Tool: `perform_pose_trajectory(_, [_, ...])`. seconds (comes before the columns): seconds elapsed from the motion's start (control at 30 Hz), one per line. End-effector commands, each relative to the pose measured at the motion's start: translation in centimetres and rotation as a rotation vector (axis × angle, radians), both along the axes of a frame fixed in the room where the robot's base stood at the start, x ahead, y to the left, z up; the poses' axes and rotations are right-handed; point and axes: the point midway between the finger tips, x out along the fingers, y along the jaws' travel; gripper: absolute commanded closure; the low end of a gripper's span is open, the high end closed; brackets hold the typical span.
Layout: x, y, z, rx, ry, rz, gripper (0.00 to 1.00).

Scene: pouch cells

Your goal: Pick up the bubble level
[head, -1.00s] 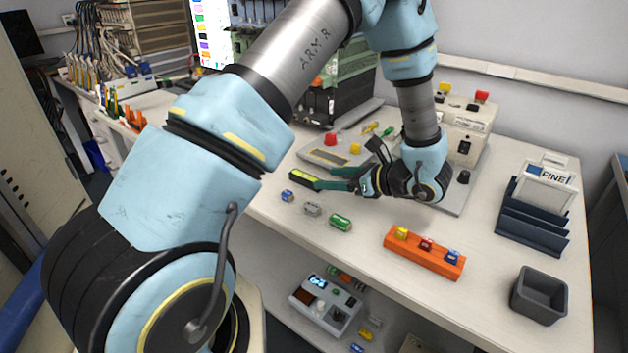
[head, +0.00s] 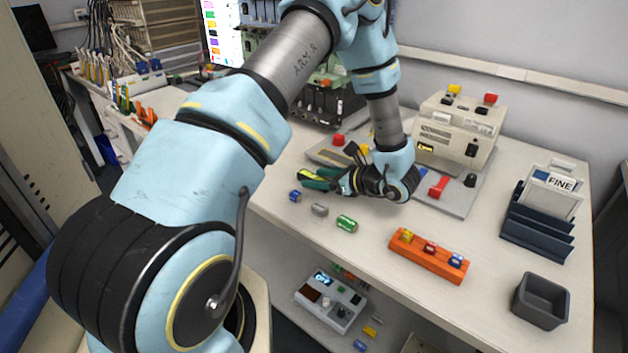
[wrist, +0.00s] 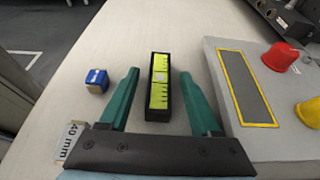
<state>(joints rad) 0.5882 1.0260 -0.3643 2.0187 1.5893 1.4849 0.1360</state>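The bubble level (wrist: 160,88) is a black bar with a yellow-green face, lying on the pale bench. In the wrist view it lies lengthwise between the two green fingers of my gripper (wrist: 158,77). A gap shows on both sides, so the gripper is open around it and not pressed on it. In the head view the level (head: 306,173) is partly hidden by the fingers of my gripper (head: 316,179). Whether the fingers touch the bench cannot be told.
A blue cell (wrist: 96,80) lies just left of the fingers. A grey cell (head: 319,210) and a green cell (head: 346,224) lie nearer the bench front. A grey plate (wrist: 225,70) with red and yellow knobs is close on the right.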

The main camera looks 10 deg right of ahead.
Motion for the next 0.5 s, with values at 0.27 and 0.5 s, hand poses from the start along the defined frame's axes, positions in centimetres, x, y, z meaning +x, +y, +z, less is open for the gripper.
perform_pose_trajectory(0.27, [-0.02, 0.00, 0.02, 0.000, 0.000, 0.000, 0.68])
perform_pose_trajectory(0.5, [-0.02, -0.01, 0.02, 0.000, 0.000, 0.000, 0.95])
